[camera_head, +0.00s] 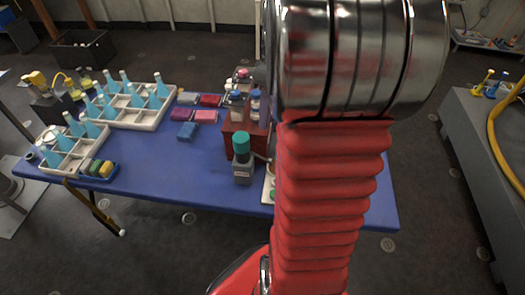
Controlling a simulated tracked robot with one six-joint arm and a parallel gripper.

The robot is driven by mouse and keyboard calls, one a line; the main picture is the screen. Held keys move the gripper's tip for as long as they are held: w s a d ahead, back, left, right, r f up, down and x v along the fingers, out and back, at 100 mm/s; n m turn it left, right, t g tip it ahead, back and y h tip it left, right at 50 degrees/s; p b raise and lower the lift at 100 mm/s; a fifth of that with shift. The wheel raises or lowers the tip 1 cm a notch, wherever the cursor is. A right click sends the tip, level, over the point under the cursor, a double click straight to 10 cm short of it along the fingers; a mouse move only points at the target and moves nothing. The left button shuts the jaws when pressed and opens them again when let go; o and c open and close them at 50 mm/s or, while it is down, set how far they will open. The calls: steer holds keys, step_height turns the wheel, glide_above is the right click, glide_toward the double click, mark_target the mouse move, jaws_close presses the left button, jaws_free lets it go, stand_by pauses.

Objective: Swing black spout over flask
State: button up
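Several light-blue conical flasks stand in a large white divided tray (150,117) at the back left of the blue table. More flasks (75,124) stand in a smaller white tray (58,169) at the left front. I cannot tell which flask is the task's own. A dark apparatus with yellow parts (37,79) stands at the table's far left edge. I cannot make out a black spout. My red and chrome arm fills the right-centre; my gripper is not visible.
A red rack with bottles (236,126) stands behind the grey bottle, and my arm hides things beside it. Coloured blocks (187,131) lie mid-table; a blue tray (97,172) holds more. The blue table (180,180) is bare in front. A grey bench (475,140) stands right.

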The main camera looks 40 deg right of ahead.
mark_target(262, 158)
step_height(262, 158, down, 12)
steer(key=a, duration=0.2)
steer(key=shift+s+a+f, duration=0.2)
steer(key=shift+s+f, duration=0.05)
steer(key=shift+s, duration=0.15)
jaws_close()
stand_by(1.1)
steer(key=shift+a, duration=0.2)
steer(key=shift+d, duration=0.15)
